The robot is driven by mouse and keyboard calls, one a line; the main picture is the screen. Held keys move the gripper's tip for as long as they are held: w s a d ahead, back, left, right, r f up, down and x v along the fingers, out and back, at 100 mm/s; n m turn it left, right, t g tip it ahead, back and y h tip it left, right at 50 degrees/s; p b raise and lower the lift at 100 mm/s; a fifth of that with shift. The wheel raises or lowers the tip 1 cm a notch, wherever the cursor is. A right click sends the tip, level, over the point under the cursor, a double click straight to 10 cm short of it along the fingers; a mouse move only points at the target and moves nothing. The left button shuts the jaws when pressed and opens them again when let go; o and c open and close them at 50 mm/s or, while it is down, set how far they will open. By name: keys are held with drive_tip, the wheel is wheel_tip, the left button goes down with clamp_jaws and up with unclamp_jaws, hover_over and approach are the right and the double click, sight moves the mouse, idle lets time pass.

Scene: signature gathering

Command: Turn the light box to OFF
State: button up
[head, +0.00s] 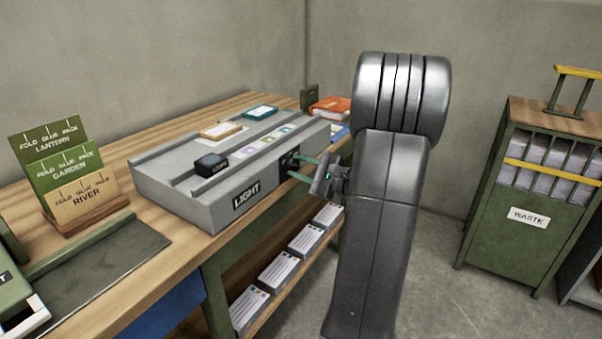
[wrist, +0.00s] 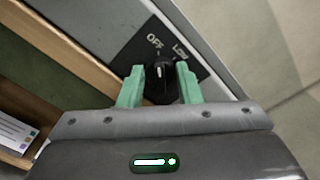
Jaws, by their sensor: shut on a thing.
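The light box (head: 210,205) is a grey box with a LIGHT label on its front, standing on the wooden bench. Its black knob (wrist: 160,82) sits on a dark plate marked OFF and LOW in the wrist view. A pale pointer line on the knob points up, between OFF and LOW and nearer OFF. My gripper (wrist: 160,86) has its green fingers on both sides of the knob, shut on it. In the head view my gripper (head: 302,169) reaches the box's front face from the right, and the knob is largely hidden there.
Small cards and a black block (head: 211,165) lie on the box top. A card stand (head: 85,210) is at the left. Paper stacks (head: 280,271) fill the shelf below. A green waste cabinet (head: 520,225) stands right, with open floor between.

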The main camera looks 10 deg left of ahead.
idle(0.4)
drive_tip(key=o, duration=0.9)
drive_tip(key=shift+o, duration=0.2)
drive_tip(key=shift+d, duration=0.1)
drive_tip(key=p+v, duration=0.1)
drive_tip(key=v, duration=1.2)
drive_tip(key=shift+s+d+p, duration=0.15)
drive_tip(key=shift+d+p, duration=0.15)
drive_tip(key=shift+r, duration=0.1)
drive_tip(key=b+x, duration=0.1)
drive_tip(key=x, duration=1.3)
drive_tip(key=shift+b, duration=0.3)
